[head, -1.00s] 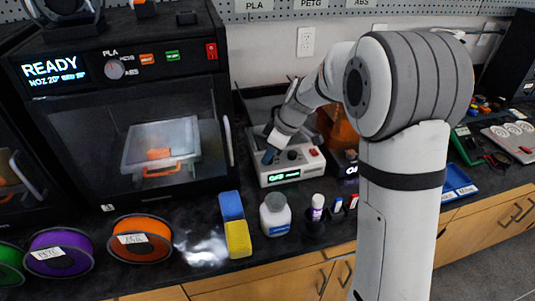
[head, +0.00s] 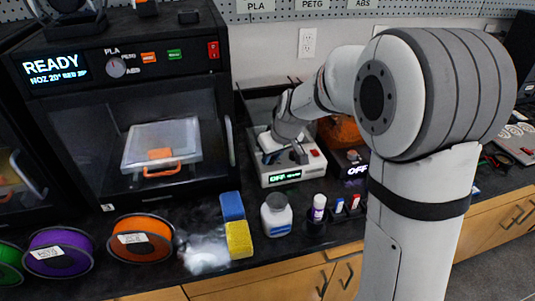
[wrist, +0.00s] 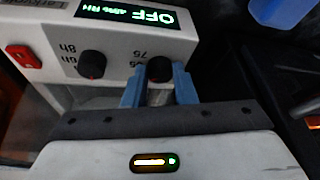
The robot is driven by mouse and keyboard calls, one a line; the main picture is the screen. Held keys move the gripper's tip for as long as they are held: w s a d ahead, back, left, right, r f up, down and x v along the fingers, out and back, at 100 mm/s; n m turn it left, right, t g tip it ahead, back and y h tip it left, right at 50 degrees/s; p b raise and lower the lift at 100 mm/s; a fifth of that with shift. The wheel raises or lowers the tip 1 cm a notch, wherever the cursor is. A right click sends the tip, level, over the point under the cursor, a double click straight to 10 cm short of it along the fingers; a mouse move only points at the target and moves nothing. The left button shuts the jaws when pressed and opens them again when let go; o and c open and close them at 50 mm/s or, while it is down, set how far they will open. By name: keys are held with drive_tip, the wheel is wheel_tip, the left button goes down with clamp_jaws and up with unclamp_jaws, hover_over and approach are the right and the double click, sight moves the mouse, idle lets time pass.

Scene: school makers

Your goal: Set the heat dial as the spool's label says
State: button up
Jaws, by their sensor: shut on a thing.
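The dryer box (head: 312,170) has a lit display reading OFF. In the wrist view, my gripper (wrist: 158,90) has its two blue fingers on either side of a round black dial (wrist: 159,69) and is shut on it; the number 75 is printed beside this dial. A second black dial (wrist: 92,64), marked 6h and 8h, is to its left, clear of the fingers. In the head view my gripper (head: 285,154) is at the dryer's front and hides the dials. An orange spool (head: 140,254), a purple spool (head: 45,269) and a green spool (head: 8,277) have white labels, too small to read surely.
A 3D printer (head: 120,90) showing READY stands at the left. A blue-and-yellow sponge (head: 238,238), a white bottle (head: 276,228) and a glue stick (head: 318,208) stand in front of the dryer. A red switch (wrist: 25,56) is on its panel.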

drive_tip(key=m, duration=0.1)
drive_tip(key=m+p, duration=0.1)
drive_tip(key=shift+s+a+f+m+h, duration=0.1)
drive_tip(key=shift+s+a+m+h, duration=0.05)
drive_tip(key=shift+s+m+h, duration=0.25)
drive_tip(key=shift+f+m+t+h, duration=0.15)
drive_tip(key=shift+m+t+h, duration=0.15)
drive_tip(key=shift+m, duration=0.4)
drive_tip(key=m, duration=0.1)
drive_tip(key=m+h+b, duration=0.1)
drive_tip(key=shift+a+f+m, duration=0.15)
drive_tip(key=shift+m, duration=0.15)
drive_tip(key=shift+m+b, duration=0.55)
drive_tip(key=shift+m, duration=0.05)
drive_tip(key=shift+h, duration=0.3)
drive_tip(key=o, duration=1)
drive_tip(key=shift+w+r, duration=0.1)
drive_tip(key=shift+r, duration=0.25)
